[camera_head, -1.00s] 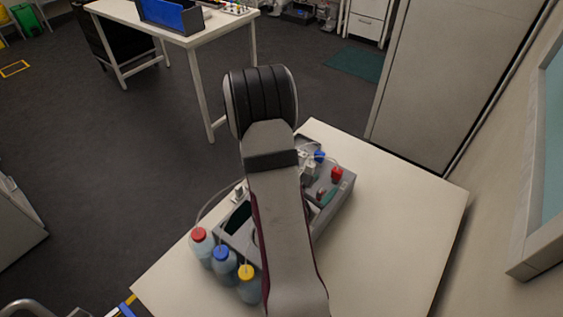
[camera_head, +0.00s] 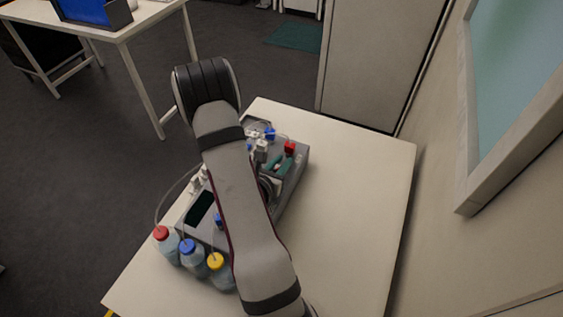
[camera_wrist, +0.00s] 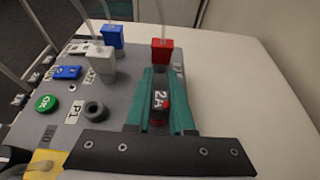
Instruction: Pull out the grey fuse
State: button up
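A grey bioreactor control box (camera_head: 292,186) stands on the white table, partly hidden under my arm. In the wrist view its top panel (camera_wrist: 68,105) shows at close range. My gripper (camera_wrist: 160,85) has two teal fingers pointing down at this panel, with a visible gap between them. A dark piece marked "2A" (camera_wrist: 159,98) with red bits shows in the gap; I cannot tell if the fingers touch it. No clearly grey fuse stands out. In the head view the teal fingers of my gripper (camera_head: 278,163) are over the box's right part, beside the red plug.
A red plug (camera_wrist: 162,51) stands just beyond the fingertips. A white plug (camera_wrist: 101,66), a blue plug (camera_wrist: 112,37), a green button (camera_wrist: 46,103) and a black ring (camera_wrist: 96,111) are left of them. Bottles (camera_head: 193,255) with coloured caps stand at the box's near end. The table's right side (camera_head: 350,190) is clear.

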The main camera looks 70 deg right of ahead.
jog(key=shift+r, duration=0.1)
grip_shut()
jog(key=shift+r, duration=0.45)
jog(key=shift+r, duration=0.1)
jog(key=shift+r, duration=0.45)
jog(key=shift+r, duration=0.15)
jog(key=shift+r, duration=0.35)
jog(key=shift+r, duration=1.5)
jog(key=shift+w, duration=0.1)
